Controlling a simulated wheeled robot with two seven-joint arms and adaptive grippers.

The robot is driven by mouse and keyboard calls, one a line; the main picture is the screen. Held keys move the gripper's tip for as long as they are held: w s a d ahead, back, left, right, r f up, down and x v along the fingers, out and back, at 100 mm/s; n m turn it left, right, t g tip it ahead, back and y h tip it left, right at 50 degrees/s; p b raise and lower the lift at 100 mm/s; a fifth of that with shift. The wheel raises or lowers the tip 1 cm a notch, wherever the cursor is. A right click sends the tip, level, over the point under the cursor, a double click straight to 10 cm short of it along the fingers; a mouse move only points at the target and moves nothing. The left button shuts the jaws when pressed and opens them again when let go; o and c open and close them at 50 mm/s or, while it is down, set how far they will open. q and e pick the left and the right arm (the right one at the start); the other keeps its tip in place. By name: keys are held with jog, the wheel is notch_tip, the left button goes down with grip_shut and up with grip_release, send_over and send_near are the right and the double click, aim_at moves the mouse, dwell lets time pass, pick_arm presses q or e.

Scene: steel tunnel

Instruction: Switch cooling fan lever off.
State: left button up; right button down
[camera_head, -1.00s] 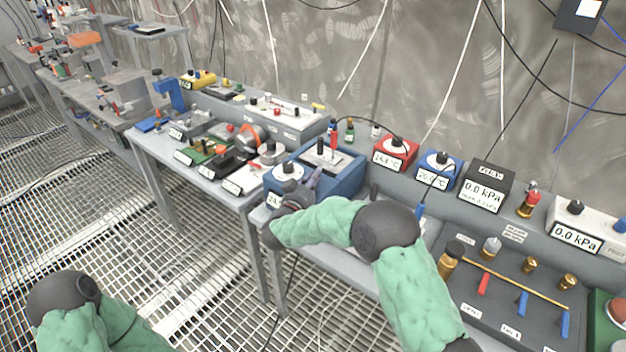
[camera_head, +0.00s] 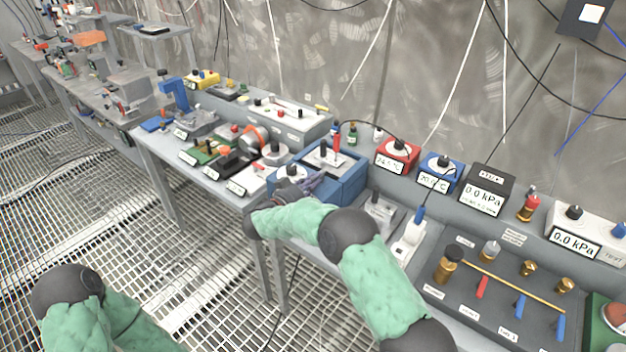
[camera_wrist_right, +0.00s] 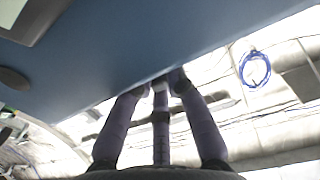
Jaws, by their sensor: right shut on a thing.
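A blue box (camera_head: 347,186) stands on the bench in the head view, with a black knob and a red-topped part on its top plate. My right gripper (camera_head: 312,182) is at the box's left front side, partly hidden by its own wrist. In the right wrist view, a blue surface (camera_wrist_right: 130,50) fills the top. My right gripper (camera_wrist_right: 160,84) has its fingertips together at that surface's edge, around a small pale piece (camera_wrist_right: 159,87). I cannot tell for certain that this piece is the cooling fan lever. My left gripper is out of view; only its arm shows at lower left.
Red (camera_head: 397,155) and blue (camera_head: 440,172) dial boxes and a black gauge box (camera_head: 486,187) stand right of the blue box. A white switch strip (camera_head: 408,240) lies in front. A valve panel (camera_head: 480,295) is at right. Grating floor is open at left.

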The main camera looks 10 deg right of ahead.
jog(key=shift+f, duration=0.1)
jog(key=c, duration=1.5)
grip_release()
jog(key=shift+a, duration=0.1)
jog(key=v, duration=1.1)
jog(key=shift+s+a, duration=0.3)
